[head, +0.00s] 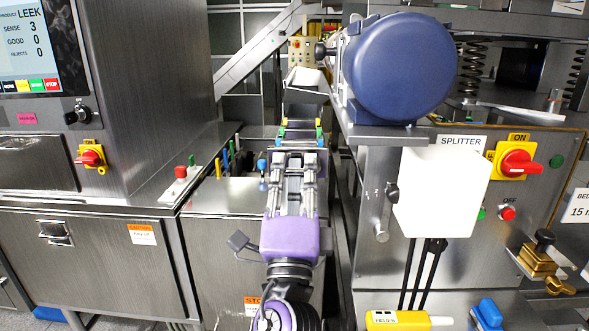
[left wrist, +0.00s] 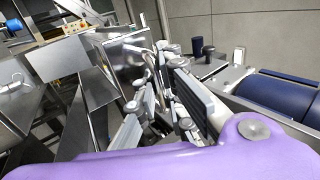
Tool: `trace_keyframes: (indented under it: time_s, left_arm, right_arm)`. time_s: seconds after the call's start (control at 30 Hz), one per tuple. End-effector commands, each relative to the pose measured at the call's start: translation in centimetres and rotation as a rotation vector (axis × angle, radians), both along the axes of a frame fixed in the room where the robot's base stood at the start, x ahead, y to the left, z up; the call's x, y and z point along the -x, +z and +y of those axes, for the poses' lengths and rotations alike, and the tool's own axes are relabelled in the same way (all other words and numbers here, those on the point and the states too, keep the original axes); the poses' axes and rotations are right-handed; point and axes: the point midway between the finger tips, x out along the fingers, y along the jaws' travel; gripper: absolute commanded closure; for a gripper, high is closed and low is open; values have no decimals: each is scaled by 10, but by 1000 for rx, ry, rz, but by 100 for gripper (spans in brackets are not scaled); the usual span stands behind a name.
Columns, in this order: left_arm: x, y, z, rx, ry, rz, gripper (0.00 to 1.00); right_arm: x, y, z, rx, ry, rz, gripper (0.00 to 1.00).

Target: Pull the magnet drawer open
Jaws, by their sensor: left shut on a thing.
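My left gripper (head: 299,160) reaches away from me in the middle of the head view, between the steel cabinets and the splitter. In the left wrist view its two fingers (left wrist: 162,85) are close around a thin curved metal handle (left wrist: 156,66). The handle is on the near side of a shiny steel box front (left wrist: 124,55), which looks like the magnet drawer. The fingers hide part of the handle. In the head view, the gripper covers the handle, and I cannot tell how far the drawer is out. My right gripper is not in view.
A large blue drum (head: 402,66) and a white box (head: 443,192) stand close on the right. A steel cabinet with a screen (head: 27,45) is on the left. Small coloured knobs (head: 216,163) stand left of my gripper. The passage around my arm is narrow.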

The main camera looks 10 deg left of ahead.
Motion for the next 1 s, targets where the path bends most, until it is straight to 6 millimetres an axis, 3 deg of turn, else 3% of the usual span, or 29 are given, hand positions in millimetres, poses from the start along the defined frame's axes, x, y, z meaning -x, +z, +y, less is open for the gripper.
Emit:
trace_keyframes:
  time_s: [0.03, 0.07, 0.1, 0.53, 1.0]
  left_arm:
    - [-1, -2, 0, -1, 0, 4, 100]
    - [-1, -2, 0, -1, 0, 4, 88]
    - [-1, -2, 0, -1, 0, 4, 83]
    - [5, -6, -1, 2, 0, 4, 83]
    - [70, -51, -15, -8, -1, 7, 83]
  right_arm:
    - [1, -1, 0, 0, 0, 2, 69]
    - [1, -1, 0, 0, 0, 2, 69]
    - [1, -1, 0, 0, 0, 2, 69]
    - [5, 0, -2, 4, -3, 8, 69]
    - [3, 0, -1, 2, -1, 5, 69]
